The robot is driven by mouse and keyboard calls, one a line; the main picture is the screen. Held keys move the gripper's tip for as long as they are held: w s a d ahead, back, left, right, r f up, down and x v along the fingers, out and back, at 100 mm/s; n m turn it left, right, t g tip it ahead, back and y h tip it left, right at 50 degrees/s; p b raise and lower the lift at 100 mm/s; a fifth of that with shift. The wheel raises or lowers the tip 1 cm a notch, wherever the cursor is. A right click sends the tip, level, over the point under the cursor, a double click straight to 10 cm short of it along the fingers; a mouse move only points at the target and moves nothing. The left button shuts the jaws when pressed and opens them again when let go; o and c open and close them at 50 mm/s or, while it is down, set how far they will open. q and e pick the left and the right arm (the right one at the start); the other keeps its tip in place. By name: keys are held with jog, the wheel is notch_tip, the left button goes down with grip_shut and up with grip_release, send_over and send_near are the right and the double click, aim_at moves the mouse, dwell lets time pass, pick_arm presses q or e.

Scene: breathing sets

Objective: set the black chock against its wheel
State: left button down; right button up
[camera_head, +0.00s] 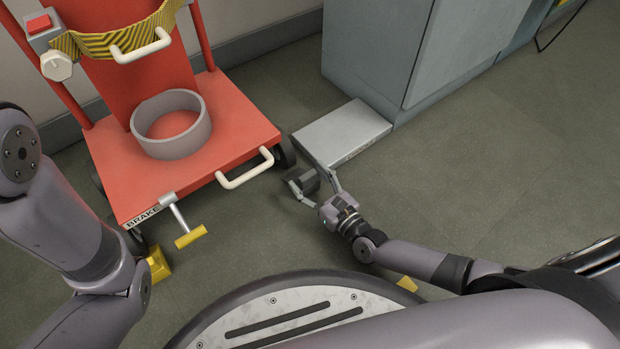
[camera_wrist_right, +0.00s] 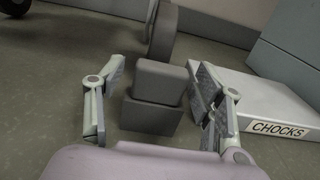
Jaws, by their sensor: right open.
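The black chock (camera_head: 309,181) is on the floor by the trolley's front right corner, just off the left end of the grey chock board. It also shows in the right wrist view (camera_wrist_right: 153,114) as a dark stepped block. The dark trolley wheel (camera_head: 286,153) is close beyond it; in the wrist view the wheel (camera_wrist_right: 162,35) stands behind the chock, and I cannot tell whether they touch. My right gripper (camera_head: 308,185) is open, with its fingers on either side of the chock; a gap shows at the left finger (camera_wrist_right: 157,75). My left gripper is out of view.
The board labelled CHOCKS (camera_wrist_right: 265,105) lies right of the chock, against a grey cabinet (camera_head: 375,50). The red trolley (camera_head: 110,165) carries a grey ring (camera_head: 172,140) and a yellow-ended brake pedal (camera_head: 190,237). A yellow chock (camera_head: 157,265) is by its front left wheel. Floor at right is clear.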

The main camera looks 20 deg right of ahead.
jog(key=p+v, duration=0.4)
jog(key=v, duration=0.8)
jog(key=shift+r, duration=0.15)
